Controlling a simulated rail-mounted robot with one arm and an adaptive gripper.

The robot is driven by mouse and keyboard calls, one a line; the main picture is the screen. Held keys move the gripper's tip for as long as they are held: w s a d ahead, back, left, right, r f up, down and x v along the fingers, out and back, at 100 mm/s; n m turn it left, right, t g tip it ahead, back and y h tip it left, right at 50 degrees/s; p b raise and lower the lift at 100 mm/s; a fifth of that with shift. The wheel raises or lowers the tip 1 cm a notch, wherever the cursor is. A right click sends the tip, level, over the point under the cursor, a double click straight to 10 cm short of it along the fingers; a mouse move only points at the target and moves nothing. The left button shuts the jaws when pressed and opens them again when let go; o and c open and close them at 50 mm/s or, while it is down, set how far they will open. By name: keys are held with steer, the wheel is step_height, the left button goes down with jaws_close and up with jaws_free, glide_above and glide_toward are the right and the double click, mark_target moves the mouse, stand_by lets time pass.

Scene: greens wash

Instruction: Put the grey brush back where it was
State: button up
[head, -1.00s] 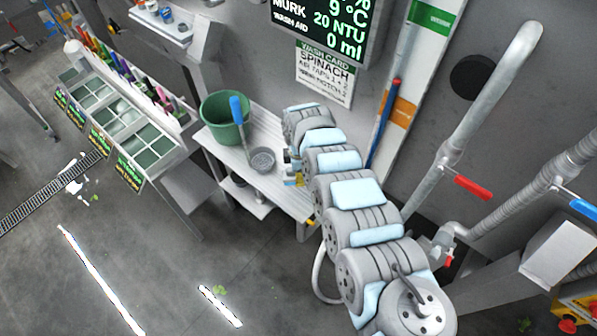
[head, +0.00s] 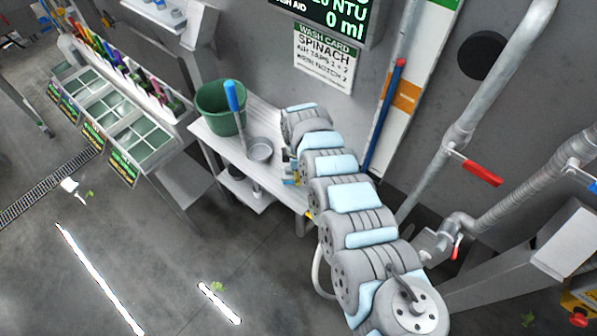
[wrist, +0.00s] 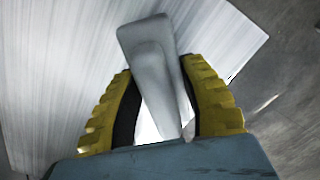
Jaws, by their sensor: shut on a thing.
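The grey brush (wrist: 150,60) is between the two yellow ribbed fingers of my gripper (wrist: 157,72) in the wrist view. My gripper is shut on it, and the brush's smooth grey end points away from the wrist. Behind it is the bright brushed-metal bench (wrist: 60,80), which also shows in the head view (head: 215,140). I cannot tell whether the brush touches the bench. In the head view my gripper (head: 291,178) is mostly hidden by my arm at the bench's right end, and the brush cannot be made out there.
A rack of green bins (head: 110,115) is at left. Pipes with a red-handled valve (head: 482,173) are at right.

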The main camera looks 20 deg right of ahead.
steer(key=shift+f+b, duration=0.4)
steer(key=shift+f, duration=0.2)
steer(key=o, duration=1)
steer(key=shift+r, duration=0.1)
step_height(320, 180, up, 12)
steer(key=shift+f, duration=0.1)
